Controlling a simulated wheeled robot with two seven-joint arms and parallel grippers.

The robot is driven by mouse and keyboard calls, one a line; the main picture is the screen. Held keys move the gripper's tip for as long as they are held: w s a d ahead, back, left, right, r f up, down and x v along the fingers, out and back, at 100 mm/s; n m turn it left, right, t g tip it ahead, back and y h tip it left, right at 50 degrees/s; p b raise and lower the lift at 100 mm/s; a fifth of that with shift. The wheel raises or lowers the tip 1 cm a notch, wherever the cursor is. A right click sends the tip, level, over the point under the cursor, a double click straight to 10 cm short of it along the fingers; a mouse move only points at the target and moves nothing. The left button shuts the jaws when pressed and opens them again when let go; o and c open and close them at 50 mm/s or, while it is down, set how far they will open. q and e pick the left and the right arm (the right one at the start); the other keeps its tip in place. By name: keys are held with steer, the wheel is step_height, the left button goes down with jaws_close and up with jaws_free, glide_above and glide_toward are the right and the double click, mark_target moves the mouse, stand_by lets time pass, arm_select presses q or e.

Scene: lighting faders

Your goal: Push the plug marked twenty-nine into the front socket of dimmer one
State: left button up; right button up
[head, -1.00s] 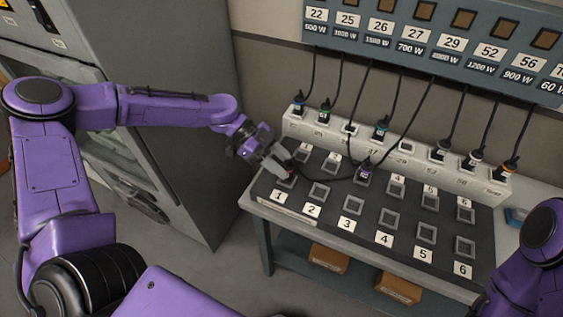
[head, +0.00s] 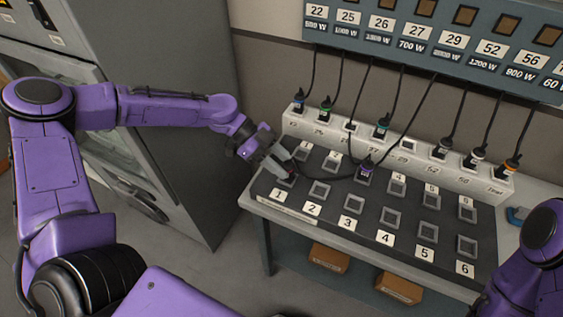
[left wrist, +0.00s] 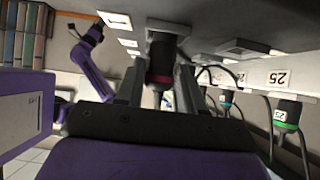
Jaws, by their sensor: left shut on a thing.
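My left gripper (head: 284,169) is shut on a dark plug with a pinkish-red band, which shows clearly in the left wrist view (left wrist: 161,62). The plug points down at the front socket of dimmer one (head: 285,181), just behind the label 1. In the left wrist view its end meets or nearly meets the socket frame (left wrist: 168,26); I cannot tell how far in it is. Its marking is not readable. Its black cable trails right across the board. My right gripper is out of view; only part of the right arm shows at the lower right.
The dark dimmer board (head: 330,222) has two rows of square sockets. A purple-banded plug (head: 365,172) stands in a back-row socket. The white holder (head: 497,183) behind keeps several plugs, with cables hanging from the numbered panel (head: 400,62). A grey cabinet (head: 190,100) stands at left.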

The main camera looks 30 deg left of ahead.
arm_select(q)
steer(key=shift+f+b, duration=0.4)
stand_by(0.5)
steer(key=o, duration=1.2)
steer(key=shift+o, duration=0.2)
